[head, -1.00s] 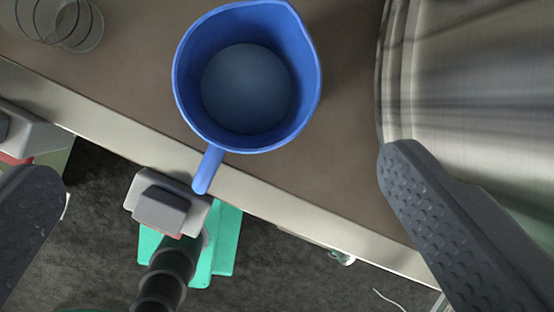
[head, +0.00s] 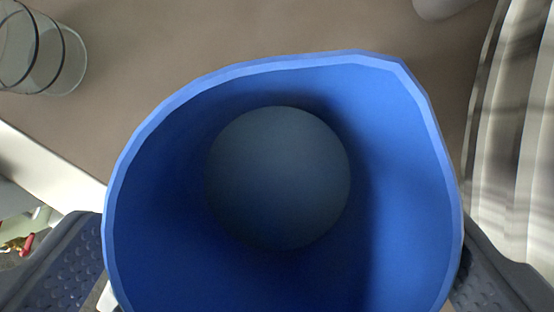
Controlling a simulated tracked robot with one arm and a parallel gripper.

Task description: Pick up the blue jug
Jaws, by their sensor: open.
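The blue jug (head: 385,190) stands on the brown worktop and fills the middle of the head view, seen from above into its open mouth. Its spout points to the upper right. A dull grey-blue round area shows at its bottom. The handle is out of sight below the frame. My gripper (head: 280,265) is open, with one dark finger to the left of the jug and one to the right. The jug's rim hides the inner parts of both fingers, so I cannot tell whether they touch its wall.
A clear glass vessel with dark rings (head: 45,50) stands at the upper left. A shiny metal tank (head: 520,130) stands close on the right, near my right finger.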

